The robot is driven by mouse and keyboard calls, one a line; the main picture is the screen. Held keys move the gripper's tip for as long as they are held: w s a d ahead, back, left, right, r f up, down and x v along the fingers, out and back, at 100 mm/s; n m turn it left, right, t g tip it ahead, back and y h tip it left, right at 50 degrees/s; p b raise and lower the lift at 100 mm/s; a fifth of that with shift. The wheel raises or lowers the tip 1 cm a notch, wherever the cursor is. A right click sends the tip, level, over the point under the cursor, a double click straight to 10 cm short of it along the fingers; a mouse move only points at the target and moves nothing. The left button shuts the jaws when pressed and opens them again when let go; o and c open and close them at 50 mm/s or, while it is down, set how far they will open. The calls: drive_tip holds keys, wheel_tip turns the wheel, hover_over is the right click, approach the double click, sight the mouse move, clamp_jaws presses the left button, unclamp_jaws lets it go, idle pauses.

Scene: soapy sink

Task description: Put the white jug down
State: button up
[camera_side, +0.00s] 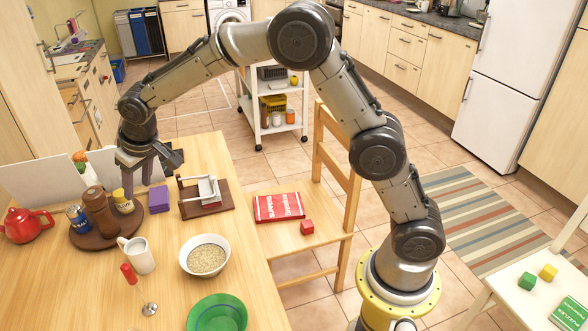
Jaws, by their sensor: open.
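A white jug (138,255) stands upright on the wooden table (181,279), with its handle toward the left. Nothing holds it. My gripper (137,174) points down over the back part of the table, behind the jug and apart from it in the picture. It is open. Its fingers show near a yellow-labelled jar (123,203) and a purple block (158,200); I cannot tell whether they touch anything.
A round brown tray (95,240) holds the jar, a blue can (77,218) and a brown bottle (99,213). A red teapot (25,225), grain bowl (206,257), green bowl (217,314), red-handled utensil (131,275) and wooden stand (220,205) are nearby.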

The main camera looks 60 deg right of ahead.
drive_tip(key=s+d+r, duration=0.4)
drive_tip(key=s+r, duration=0.2)
drive_tip(key=s, duration=0.3)
drive_tip(key=s+d+r, duration=0.4)
drive_tip(key=s+r, duration=0.1)
drive_tip(key=s, duration=0.4)
drive_tip(key=s+d+f, duration=0.1)
drive_tip(key=s, duration=0.9)
drive_tip(key=s+d+f, duration=0.2)
drive_tip(key=s, duration=0.8)
drive_tip(key=shift+s+d+t, duration=0.15)
drive_tip(key=shift+s+t, duration=0.2)
drive_tip(key=shift+t, duration=0.05)
drive_tip(key=o, duration=0.8)
